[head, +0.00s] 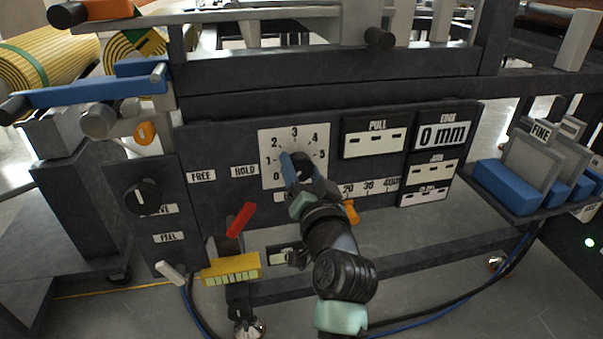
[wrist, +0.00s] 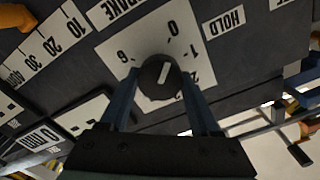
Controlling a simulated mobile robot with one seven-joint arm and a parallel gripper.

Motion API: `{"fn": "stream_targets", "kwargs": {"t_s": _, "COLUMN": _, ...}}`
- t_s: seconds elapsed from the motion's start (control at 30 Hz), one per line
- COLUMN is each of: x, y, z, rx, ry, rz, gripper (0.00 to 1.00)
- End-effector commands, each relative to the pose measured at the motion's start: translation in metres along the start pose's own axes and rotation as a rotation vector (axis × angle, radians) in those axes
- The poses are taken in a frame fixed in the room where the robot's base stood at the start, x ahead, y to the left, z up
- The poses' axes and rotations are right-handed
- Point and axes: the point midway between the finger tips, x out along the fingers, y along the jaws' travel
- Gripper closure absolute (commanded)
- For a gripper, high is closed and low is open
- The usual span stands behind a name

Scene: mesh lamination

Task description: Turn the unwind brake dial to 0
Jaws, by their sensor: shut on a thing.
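The unwind brake dial (head: 304,161) is a black round knob on a white square plate (head: 267,143) numbered from 0 upward. In the wrist view the dial (wrist: 160,82) shows a white pointer line on its face. The 0, 1 and 2 marks lie to its right and the 6 to its left. I cannot tell for sure which number the pointer is at. My gripper (head: 297,168) is at the dial, its blue fingers on either side of the knob and shut on it. My gripper and arm hide the plate's lower part in the head view.
A red lever (head: 240,220) stands between the FREE and HOLD labels and a yellow block (head: 231,269). Another black knob (head: 142,197) is at the left. An orange pointer (head: 351,212) sits on the scale beside my arm. Display panels (head: 375,138) are to the right.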

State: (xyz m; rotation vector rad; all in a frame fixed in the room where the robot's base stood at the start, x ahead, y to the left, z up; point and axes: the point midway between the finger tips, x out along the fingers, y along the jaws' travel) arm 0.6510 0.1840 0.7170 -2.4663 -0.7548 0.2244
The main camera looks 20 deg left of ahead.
Motion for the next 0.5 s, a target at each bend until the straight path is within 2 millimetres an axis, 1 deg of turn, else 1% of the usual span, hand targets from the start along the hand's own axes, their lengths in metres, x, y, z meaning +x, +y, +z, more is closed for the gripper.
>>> {"fn": "stream_targets", "kwargs": {"t_s": 0.5, "x": -0.0002, "y": 0.0008, "z": 0.0006, "rx": -0.036, "ry": -0.002, "rz": 0.002, "gripper": 0.92}}
